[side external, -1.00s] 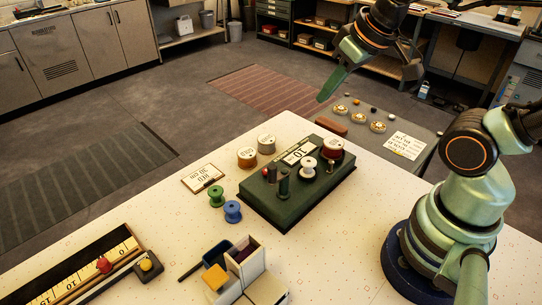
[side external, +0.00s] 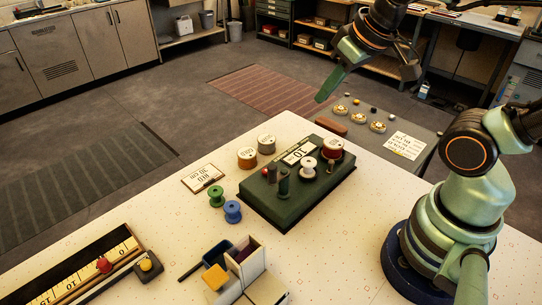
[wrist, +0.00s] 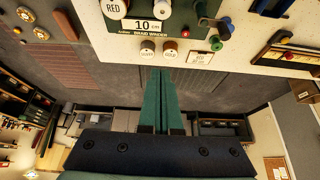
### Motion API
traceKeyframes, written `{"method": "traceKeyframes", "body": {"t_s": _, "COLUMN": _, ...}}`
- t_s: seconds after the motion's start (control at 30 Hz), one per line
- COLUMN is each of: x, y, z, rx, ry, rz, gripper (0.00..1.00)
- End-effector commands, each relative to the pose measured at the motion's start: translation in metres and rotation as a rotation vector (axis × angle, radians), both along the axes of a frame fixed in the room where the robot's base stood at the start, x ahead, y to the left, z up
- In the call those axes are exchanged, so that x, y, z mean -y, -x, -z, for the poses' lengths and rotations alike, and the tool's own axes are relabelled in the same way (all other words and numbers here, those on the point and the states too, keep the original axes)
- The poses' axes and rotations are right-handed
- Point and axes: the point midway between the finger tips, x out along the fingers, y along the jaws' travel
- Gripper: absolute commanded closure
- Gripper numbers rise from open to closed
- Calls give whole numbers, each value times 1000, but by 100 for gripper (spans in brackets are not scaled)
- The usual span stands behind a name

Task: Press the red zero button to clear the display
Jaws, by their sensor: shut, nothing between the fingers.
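The red button (side external: 264,171) is a small round knob at the left end of the dark green braid winder (side external: 300,196); in the wrist view the button (wrist: 188,46) shows near the winder's edge. The winder's white display (side external: 298,153) reads 10, and the display (wrist: 144,25) reads 10 cm in the wrist view. My gripper (side external: 320,100) is shut and empty, high up beyond the table's far edge, well apart from the button. In the wrist view my gripper's green fingers (wrist: 161,72) lie together, their tips below the winder and away from the button.
A silver spool (side external: 266,143) and a gold spool (side external: 246,157) stand behind the winder. Green (side external: 216,196) and blue (side external: 232,211) spools stand at its left. A white spool (side external: 309,165) and a red spool (side external: 332,148) rise on its right side. A card (side external: 203,177) lies left.

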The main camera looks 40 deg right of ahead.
Motion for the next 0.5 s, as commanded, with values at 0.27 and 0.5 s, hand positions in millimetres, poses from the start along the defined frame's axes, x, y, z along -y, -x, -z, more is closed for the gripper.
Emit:
{"method": "traceKeyframes", "body": {"t_s": 0.27, "x": -22, "y": -37, "z": 30, "rx": 35, "ry": -139, "rz": 177, "gripper": 100}}
{"method": "traceKeyframes", "body": {"t_s": 0.5, "x": -51, "y": -71, "z": 66, "rx": 77, "ry": -324, "rz": 385, "gripper": 100}}
